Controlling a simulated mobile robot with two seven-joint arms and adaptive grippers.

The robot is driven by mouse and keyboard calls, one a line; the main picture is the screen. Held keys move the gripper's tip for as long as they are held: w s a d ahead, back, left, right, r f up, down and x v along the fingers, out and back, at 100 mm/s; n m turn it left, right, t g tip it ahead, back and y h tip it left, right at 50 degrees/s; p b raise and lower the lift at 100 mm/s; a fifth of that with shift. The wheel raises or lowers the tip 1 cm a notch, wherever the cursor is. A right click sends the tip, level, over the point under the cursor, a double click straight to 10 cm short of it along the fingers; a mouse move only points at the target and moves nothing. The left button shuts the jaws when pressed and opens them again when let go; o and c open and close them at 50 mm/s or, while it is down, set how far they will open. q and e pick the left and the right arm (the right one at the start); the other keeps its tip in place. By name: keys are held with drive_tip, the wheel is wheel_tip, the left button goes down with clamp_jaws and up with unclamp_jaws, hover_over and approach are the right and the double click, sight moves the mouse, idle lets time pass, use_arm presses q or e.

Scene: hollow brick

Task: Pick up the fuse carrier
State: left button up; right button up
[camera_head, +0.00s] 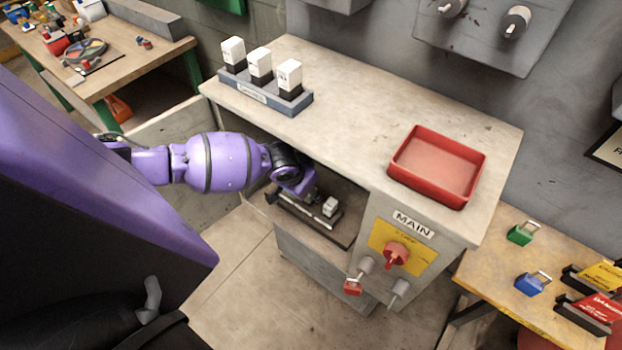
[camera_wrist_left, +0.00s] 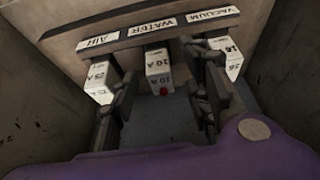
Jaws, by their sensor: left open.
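In the left wrist view, three white fuse carriers hang in a row under labels. The middle fuse carrier (camera_wrist_left: 159,70), under WATER, is marked 10 A and has a red dot. The left fuse carrier (camera_wrist_left: 98,80) is under AIR, and the right fuse carrier (camera_wrist_left: 226,55) is under VACUUM. My left gripper (camera_wrist_left: 163,85) is open, its fingers on either side of the middle carrier with no clear grip on it. In the head view my left gripper (camera_head: 303,192) reaches into the cabinet opening, near one visible white carrier (camera_head: 330,207). My right gripper is not in view.
On the cabinet top (camera_head: 350,105) stand a grey rack (camera_head: 265,94) with three white-and-black carriers and an empty red tray (camera_head: 437,166). The front panel has a red MAIN switch (camera_head: 396,254). Cabinet walls flank the gripper closely. Padlocks lie on the right table (camera_head: 500,270).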

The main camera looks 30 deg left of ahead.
use_arm(q)
drive_tip(key=shift+x, duration=0.75)
drive_tip(key=shift+c, duration=0.5)
clamp_jaws()
drive_tip(key=shift+r, duration=0.15)
